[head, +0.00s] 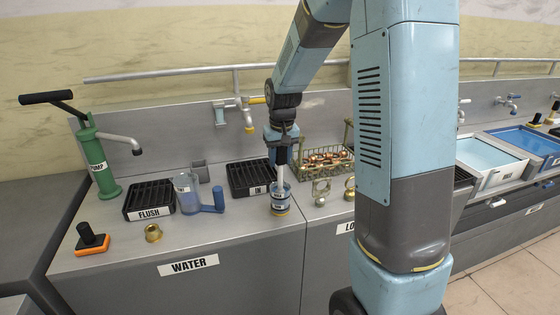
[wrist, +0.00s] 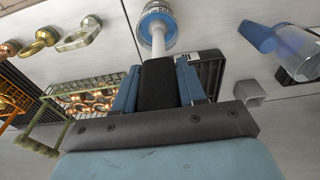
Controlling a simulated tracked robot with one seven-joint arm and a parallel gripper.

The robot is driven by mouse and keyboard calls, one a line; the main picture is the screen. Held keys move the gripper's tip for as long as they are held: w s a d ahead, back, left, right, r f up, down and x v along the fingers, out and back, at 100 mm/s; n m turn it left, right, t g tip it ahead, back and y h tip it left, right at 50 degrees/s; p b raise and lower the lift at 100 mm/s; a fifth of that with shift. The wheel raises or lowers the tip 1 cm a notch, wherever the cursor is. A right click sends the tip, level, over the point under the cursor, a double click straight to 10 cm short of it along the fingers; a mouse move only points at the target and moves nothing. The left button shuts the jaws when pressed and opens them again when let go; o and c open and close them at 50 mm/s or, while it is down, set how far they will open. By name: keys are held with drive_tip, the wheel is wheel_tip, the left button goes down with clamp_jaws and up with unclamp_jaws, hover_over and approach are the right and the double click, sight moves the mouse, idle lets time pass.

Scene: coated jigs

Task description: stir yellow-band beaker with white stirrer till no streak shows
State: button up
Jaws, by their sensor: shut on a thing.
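The yellow-band beaker (head: 281,209) stands upright near the front of the grey counter, with a pale label and blue showing inside. My gripper (head: 282,141) is above it, pointing down, shut on the white stirrer (head: 281,173). In the wrist view my gripper (wrist: 158,82) has its blue fingers closed on the stirrer's black handle, and the white shaft (wrist: 158,42) runs down into the beaker (wrist: 160,12). The beaker's contents look blue; whether a streak shows is too small to tell.
Black racks, one marked FLUSH (head: 150,198), lie behind. A wire basket of copper rings (head: 325,160) is at the right. A brass fitting (head: 153,233) sits front left.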

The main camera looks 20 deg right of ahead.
drive_tip(key=shift+r, duration=3.4)
drive_tip(key=shift+r, duration=2.25)
